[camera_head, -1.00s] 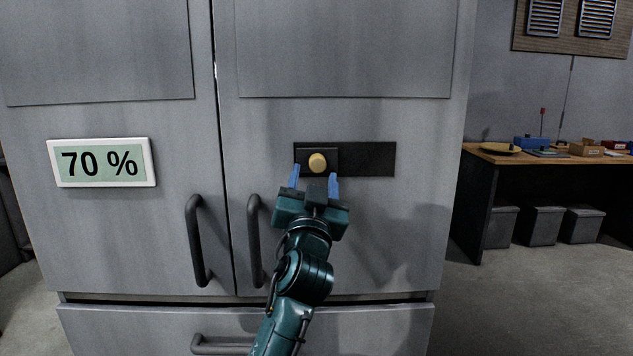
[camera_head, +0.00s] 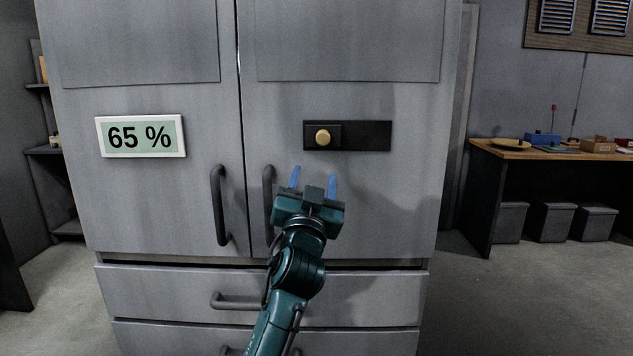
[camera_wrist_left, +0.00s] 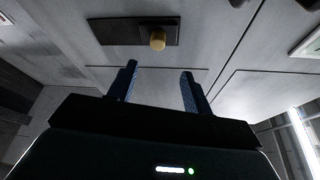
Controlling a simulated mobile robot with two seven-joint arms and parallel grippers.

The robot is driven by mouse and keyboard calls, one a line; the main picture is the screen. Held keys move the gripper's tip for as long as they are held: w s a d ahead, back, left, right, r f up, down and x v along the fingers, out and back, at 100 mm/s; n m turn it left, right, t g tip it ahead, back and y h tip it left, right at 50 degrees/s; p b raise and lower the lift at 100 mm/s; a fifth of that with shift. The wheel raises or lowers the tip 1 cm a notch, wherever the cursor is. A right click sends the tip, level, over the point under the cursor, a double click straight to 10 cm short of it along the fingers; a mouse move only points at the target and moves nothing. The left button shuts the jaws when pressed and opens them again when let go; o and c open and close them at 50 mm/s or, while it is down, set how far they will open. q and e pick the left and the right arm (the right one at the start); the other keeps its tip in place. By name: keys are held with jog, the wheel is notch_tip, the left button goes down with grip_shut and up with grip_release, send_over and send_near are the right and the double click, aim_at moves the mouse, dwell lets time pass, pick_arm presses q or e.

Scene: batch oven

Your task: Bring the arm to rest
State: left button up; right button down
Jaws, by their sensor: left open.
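My left gripper (camera_head: 313,179) is open and empty, its blue fingers spread in front of the right door of the grey oven (camera_head: 345,220). It is apart from the yellow knob (camera_head: 322,137), which sits at the left of a black plate (camera_head: 365,136) above the fingertips. In the left wrist view the knob (camera_wrist_left: 157,41) shows beyond the two open fingers (camera_wrist_left: 158,85), with nothing between them. A display (camera_head: 141,136) on the left door reads 65 %. My right gripper is in neither view.
Two dark upright handles (camera_head: 221,205) stand out from the doors, one close to the left side of my gripper. Drawers with a handle (camera_head: 235,302) lie below. A workbench (camera_head: 545,153) with small items stands at the right, with clear floor before it.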

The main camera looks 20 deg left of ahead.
pick_arm(q)
jog(key=shift+s+f, duration=0.1)
jog(key=shift+s, duration=0.05)
jog(key=s+d+f+m+g+h+p, duration=0.1)
jog(key=s+f+g+h, duration=0.15)
jog(key=s+f, duration=0.75)
jog(key=s+f+m+g+h, duration=0.1)
jog(key=f+g+h, duration=0.15)
jog(key=f, duration=1.65)
jog(key=s+d+f+g+h, duration=0.1)
jog(key=s+f+g, duration=0.2)
jog(key=s+f, duration=0.4)
jog(key=s+d+f+g+h+p, duration=0.1)
jog(key=s+f+g, duration=0.2)
jog(key=s+f, duration=0.4)
jog(key=s, duration=0.7)
jog(key=shift+s+d, duration=0.35)
jog(key=shift+s, duration=0.05)
jog(key=shift+f, duration=0.1)
